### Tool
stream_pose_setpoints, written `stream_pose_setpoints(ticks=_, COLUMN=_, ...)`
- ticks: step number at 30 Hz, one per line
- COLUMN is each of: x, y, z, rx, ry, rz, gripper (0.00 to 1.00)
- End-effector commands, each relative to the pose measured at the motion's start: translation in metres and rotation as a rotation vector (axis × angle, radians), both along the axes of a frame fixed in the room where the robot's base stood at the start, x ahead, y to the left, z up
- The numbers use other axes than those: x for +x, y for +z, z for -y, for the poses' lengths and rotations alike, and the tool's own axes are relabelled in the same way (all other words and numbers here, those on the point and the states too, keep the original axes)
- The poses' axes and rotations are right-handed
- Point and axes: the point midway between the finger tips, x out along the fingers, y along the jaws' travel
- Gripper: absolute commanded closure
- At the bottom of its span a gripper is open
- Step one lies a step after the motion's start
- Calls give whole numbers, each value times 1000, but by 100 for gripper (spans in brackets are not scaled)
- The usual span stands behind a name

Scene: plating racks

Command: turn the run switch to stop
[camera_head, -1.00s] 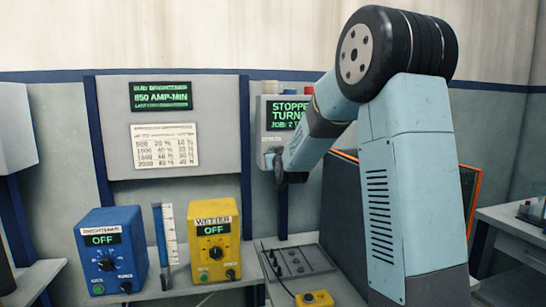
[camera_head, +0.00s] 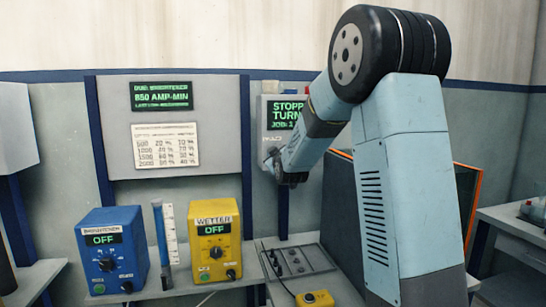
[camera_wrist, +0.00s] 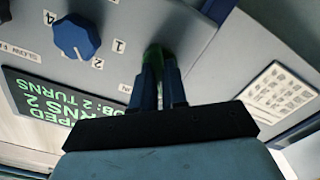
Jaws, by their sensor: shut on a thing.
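A grey control box (camera_head: 268,140) hangs on the wall panel, partly hidden by my arm. My gripper (camera_head: 272,160) is at its lower left part. In the wrist view my gripper (camera_wrist: 158,72) is shut on a green piece (camera_wrist: 153,53) on the box face, which I take to be the run switch. The fingers cover most of it, so which way it points cannot be told. A blue knob (camera_wrist: 76,38) with number labels sits beside it. The box display (camera_wrist: 50,105) appears upside down in the wrist view and reads stopped, with a job of 2 turns.
A blue unit (camera_head: 113,250) and a yellow unit (camera_head: 214,242), both showing OFF, stand on the shelf below. A grey plate with several small knobs (camera_head: 300,262) and a yellow box (camera_head: 315,299) lie nearer. A dark panel with an orange edge stands behind my arm.

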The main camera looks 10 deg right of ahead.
Motion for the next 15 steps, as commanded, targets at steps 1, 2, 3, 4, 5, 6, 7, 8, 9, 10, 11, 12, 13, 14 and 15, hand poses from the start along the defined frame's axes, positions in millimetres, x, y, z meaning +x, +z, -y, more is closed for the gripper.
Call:
stream_pose_setpoints(ticks=1, x=0, y=-3, z=-1, rx=-3, ry=2, rz=-5, gripper=100)
stream_pose_setpoints(ticks=2, x=0, y=-3, z=-2, rx=-3, ry=2, rz=-5, gripper=100)
stream_pose_setpoints(ticks=3, x=0, y=-3, z=-2, rx=-3, ry=2, rz=-5, gripper=100)
stream_pose_setpoints(ticks=4, x=0, y=-3, z=-2, rx=-3, ry=2, rz=-5, gripper=100)
stream_pose_setpoints(ticks=5, x=0, y=-3, z=-2, rx=-3, ry=3, rz=-6, gripper=100)
stream_pose_setpoints(ticks=6, x=0, y=-3, z=-2, rx=-3, ry=3, rz=-6, gripper=100)
stream_pose_setpoints(ticks=7, x=0, y=-3, z=-2, rx=-3, ry=3, rz=-6, gripper=100)
stream_pose_setpoints(ticks=8, x=0, y=-3, z=-2, rx=-3, ry=3, rz=-6, gripper=100)
stream_pose_setpoints(ticks=9, x=0, y=-3, z=-2, rx=-3, ry=3, rz=-6, gripper=100)
stream_pose_setpoints(ticks=10, x=0, y=-3, z=-2, rx=-3, ry=3, rz=-6, gripper=86)
stream_pose_setpoints(ticks=11, x=0, y=-3, z=-2, rx=-3, ry=3, rz=-6, gripper=83)
stream_pose_setpoints(ticks=12, x=0, y=-3, z=-2, rx=-3, ry=3, rz=-6, gripper=80)
stream_pose_setpoints(ticks=13, x=0, y=-3, z=-2, rx=-3, ry=3, rz=-6, gripper=77)
stream_pose_setpoints(ticks=14, x=0, y=-2, z=-2, rx=-2, ry=3, rz=-5, gripper=74)
stream_pose_setpoints(ticks=15, x=0, y=-2, z=-2, rx=-2, ry=3, rz=-5, gripper=70)
